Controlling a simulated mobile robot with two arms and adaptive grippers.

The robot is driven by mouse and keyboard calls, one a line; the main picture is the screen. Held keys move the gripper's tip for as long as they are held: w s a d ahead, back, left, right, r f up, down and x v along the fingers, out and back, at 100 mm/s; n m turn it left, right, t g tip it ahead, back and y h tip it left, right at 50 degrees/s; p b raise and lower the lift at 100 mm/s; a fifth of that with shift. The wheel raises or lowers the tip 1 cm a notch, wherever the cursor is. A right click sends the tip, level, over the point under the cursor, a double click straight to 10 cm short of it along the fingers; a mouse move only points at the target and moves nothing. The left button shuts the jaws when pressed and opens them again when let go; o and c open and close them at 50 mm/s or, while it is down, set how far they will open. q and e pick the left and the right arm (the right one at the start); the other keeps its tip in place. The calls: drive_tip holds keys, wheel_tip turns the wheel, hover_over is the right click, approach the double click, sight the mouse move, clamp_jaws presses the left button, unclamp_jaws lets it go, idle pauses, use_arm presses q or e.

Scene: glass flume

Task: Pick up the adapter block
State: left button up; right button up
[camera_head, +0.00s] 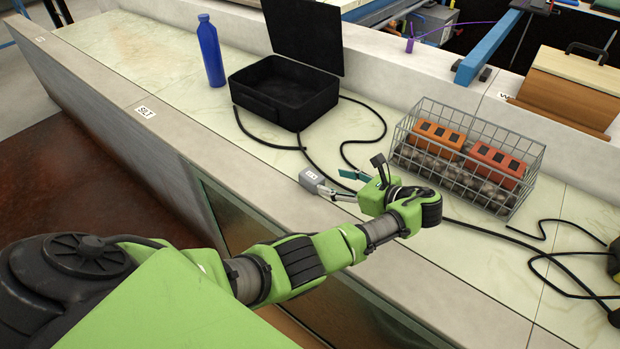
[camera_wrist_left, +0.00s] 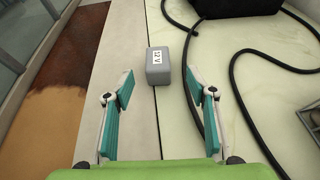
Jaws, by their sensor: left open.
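The adapter block is a small grey block (camera_head: 311,180) with a white label, lying on the pale ledge near its inner edge. In the left wrist view the block (camera_wrist_left: 158,68) shows its label reading 12V and lies ahead of the fingers, a little left of centre between their lines. My left gripper (camera_head: 338,184) is open, its teal finger pads apart with nothing between them. The wrist view shows both fingers of the left gripper (camera_wrist_left: 164,92) short of the block. My right gripper is not in view.
An open black case (camera_head: 285,95) and a blue bottle (camera_head: 211,52) stand farther back. A wire basket (camera_head: 465,160) with orange bricks and stones stands right. Black cables (camera_head: 375,145) run over the surface, one close beside the block. The ledge drops off toward the brown floor.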

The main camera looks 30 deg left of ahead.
sight(311, 175)
use_arm(q)
drive_tip(key=x, duration=0.3)
drive_tip(key=shift+a+f, duration=0.15)
drive_tip(key=shift+a, duration=0.25)
drive_tip(key=shift+a+f, duration=0.1)
drive_tip(key=shift+a, duration=0.5)
drive_tip(key=x, duration=0.4)
drive_tip(key=shift+a+p, duration=0.1)
drive_tip(key=shift+p, duration=0.25)
drive_tip(key=shift+c, duration=1)
drive_tip(key=c, duration=1.1)
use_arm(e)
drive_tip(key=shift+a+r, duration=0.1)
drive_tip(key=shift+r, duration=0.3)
